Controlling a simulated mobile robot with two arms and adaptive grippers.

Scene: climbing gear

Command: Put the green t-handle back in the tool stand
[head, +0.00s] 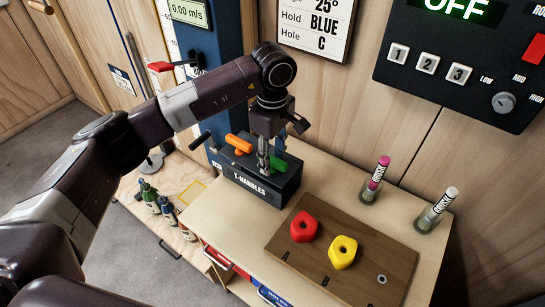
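The black tool stand marked T-HANDLES (262,189) sits on the left part of the light wooden worktop. The green t-handle (279,164) is at the top of the stand, its grip low and crosswise, with its middle hidden by my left gripper (269,160). The gripper points down with its fingers around that middle; I cannot tell if they are pressed on it. The shaft is hidden, so how deep it sits is unclear. An orange t-handle (239,143) stands just left of the gripper. My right gripper is not in view.
A brown board (360,262) with a red hold (303,227) and a yellow hold (342,252) lies to the right. Two marker pens stand in holders, a pink one (379,172) and a white one (440,203). A control panel (465,55) is on the wall behind.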

